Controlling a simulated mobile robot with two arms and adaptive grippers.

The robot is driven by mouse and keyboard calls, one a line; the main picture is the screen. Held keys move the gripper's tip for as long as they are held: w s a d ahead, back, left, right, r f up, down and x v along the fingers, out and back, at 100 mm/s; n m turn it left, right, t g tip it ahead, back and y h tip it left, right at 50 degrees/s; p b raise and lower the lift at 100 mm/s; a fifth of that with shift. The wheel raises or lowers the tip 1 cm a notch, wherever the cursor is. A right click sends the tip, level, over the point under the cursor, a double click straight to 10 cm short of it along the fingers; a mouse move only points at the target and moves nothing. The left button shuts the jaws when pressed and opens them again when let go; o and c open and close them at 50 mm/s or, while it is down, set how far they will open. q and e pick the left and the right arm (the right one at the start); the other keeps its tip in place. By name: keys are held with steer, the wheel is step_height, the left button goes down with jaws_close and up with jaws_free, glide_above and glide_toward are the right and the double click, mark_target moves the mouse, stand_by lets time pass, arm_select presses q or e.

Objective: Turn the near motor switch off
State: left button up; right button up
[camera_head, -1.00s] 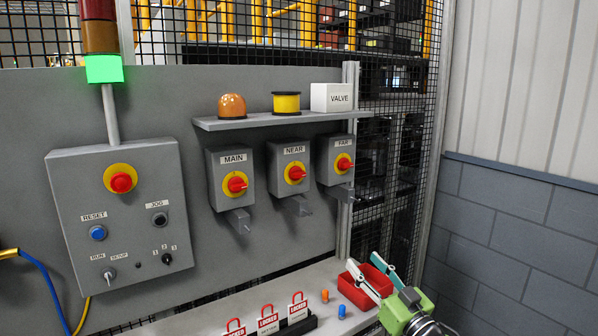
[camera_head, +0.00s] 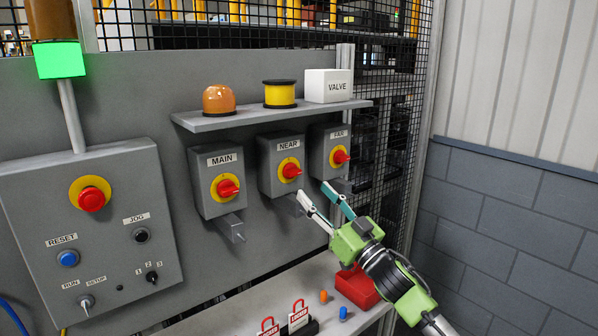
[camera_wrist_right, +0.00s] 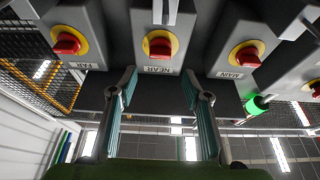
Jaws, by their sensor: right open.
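The NEAR switch box (camera_head: 272,179) is grey with a red knob (camera_head: 291,170) on a yellow disc, between the MAIN box (camera_head: 206,185) and the FAR box (camera_head: 321,159). My right gripper (camera_head: 317,191) is open and empty, just below and to the right of the NEAR knob, apart from it. In the right wrist view the NEAR knob (camera_wrist_right: 160,47) is ahead of the gap between the two open fingers (camera_wrist_right: 165,85). Its red handle looks roughly horizontal there. My left gripper is not in view.
A shelf (camera_head: 262,118) above the switches holds an orange dome, a yellow spool and a VALVE box (camera_head: 328,86). A control box (camera_head: 110,240) is at left. Below, a bench (camera_head: 215,318) holds red lockout tags and a red bin (camera_head: 356,287). A mesh fence stands at right.

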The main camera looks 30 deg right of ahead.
mark_target(296, 173)
steer(key=p+x, duration=0.2)
steer(key=x, duration=0.4)
steer(key=shift+d+r, duration=0.1)
steer(key=shift+w+r, duration=0.1)
steer(key=shift+w, duration=0.8)
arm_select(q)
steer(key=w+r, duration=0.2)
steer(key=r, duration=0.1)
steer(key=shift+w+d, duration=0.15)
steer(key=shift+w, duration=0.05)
arm_select(e)
steer(key=c, duration=1.1)
